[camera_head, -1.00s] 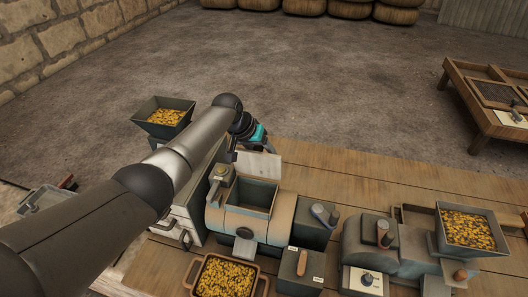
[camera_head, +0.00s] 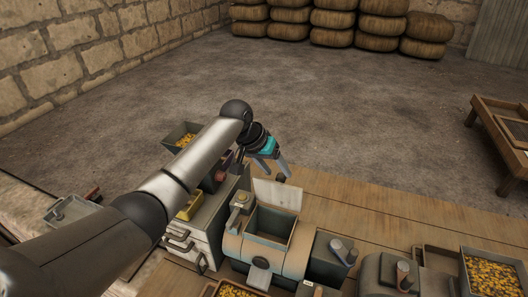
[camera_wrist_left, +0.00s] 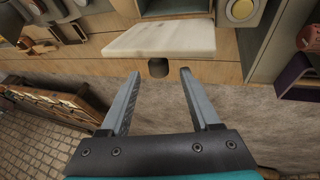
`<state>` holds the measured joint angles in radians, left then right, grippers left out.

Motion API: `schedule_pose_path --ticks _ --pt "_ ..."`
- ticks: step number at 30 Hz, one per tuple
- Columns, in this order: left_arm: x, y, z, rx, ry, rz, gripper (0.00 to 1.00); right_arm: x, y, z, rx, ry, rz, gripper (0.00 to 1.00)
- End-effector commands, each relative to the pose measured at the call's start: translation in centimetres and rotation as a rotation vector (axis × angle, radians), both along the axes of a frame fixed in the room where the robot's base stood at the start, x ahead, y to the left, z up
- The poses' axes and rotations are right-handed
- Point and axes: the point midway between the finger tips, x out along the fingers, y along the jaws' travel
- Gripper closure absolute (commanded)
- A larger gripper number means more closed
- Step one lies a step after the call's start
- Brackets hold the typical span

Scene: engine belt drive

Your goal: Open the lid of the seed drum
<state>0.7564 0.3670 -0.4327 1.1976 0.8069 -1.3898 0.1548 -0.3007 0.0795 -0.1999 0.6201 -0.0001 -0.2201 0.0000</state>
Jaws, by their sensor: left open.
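The seed drum (camera_head: 234,243) is a tan and grey-green drum on the wooden bench, with a rectangular opening facing up. Its pale lid (camera_head: 277,194) stands raised at the far side of the opening, so the drum is open. In the left wrist view the lid (camera_wrist_left: 160,38) is a flat whitish plate with a dark round knob (camera_wrist_left: 158,68). My left gripper (camera_head: 277,172) is open just beyond the lid, fingers pointing down. In the wrist view its fingertips lie on either side of the knob, apart from it. My right gripper is not in view.
A drawer cabinet (camera_head: 196,238) is left of the drum. Another machine and a seed hopper (camera_head: 492,275) are at the right. The bench behind the drum's right side is clear.

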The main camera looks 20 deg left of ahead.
Motion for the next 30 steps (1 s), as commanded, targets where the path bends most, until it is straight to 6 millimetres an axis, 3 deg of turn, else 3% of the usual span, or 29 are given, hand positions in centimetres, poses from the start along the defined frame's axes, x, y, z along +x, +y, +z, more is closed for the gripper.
schedule_pose_path --ticks 12,30 --pt "-2.1 2.1 5.7 0.001 -0.001 0.001 0.37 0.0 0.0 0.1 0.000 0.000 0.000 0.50" --pt "-2.5 2.4 6.5 0.001 0.001 0.000 0.37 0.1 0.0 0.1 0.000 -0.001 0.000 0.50"
